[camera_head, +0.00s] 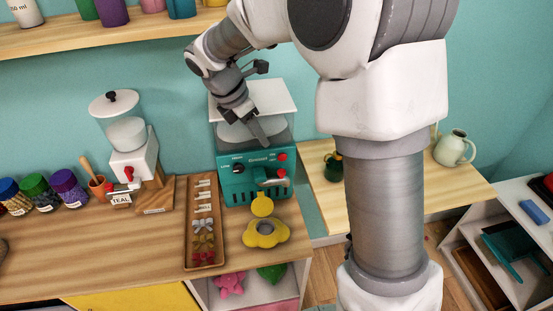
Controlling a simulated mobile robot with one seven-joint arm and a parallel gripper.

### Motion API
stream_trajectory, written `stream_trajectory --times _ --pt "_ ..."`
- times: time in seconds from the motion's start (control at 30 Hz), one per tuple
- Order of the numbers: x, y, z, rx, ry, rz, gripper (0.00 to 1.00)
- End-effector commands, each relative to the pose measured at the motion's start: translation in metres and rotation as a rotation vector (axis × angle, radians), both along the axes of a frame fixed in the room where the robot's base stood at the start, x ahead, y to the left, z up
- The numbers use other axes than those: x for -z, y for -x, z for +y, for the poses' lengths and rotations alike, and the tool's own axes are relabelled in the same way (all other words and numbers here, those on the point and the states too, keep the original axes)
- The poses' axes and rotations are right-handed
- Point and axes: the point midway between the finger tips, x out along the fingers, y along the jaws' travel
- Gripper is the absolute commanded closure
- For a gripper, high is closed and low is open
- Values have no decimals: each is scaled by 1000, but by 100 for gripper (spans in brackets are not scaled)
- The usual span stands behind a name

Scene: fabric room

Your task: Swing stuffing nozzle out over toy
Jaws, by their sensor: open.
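The stuffing machine (232,185) is a teal box with a clear upper bin and a white lid, standing at the right end of the wooden counter. A metallic nozzle (272,183) sits at its front, low on the right, near a red knob. A yellow toy (280,234) lies flat on the counter in front of the machine, with a grey ring in its middle. My gripper (260,135) is open, pointing down in front of the machine's bin, above the nozzle and the toy. One finger shows clearly; the other is largely hidden. I cannot tell if it touches the bin.
A wooden tray (192,258) of bows and small pieces lies left of the toy. A white dispenser (133,160) and several lidded jars stand further left. A lower side table (400,205) holds a pale green jug (453,150). My arm hides part of the right side.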

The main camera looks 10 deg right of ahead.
Motion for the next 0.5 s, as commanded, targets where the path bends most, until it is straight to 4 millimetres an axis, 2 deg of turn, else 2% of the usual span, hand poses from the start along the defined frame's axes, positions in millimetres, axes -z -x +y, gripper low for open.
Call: stream_trajectory --times 0.5 --pt "103 -14 -40 5 0 6 56"
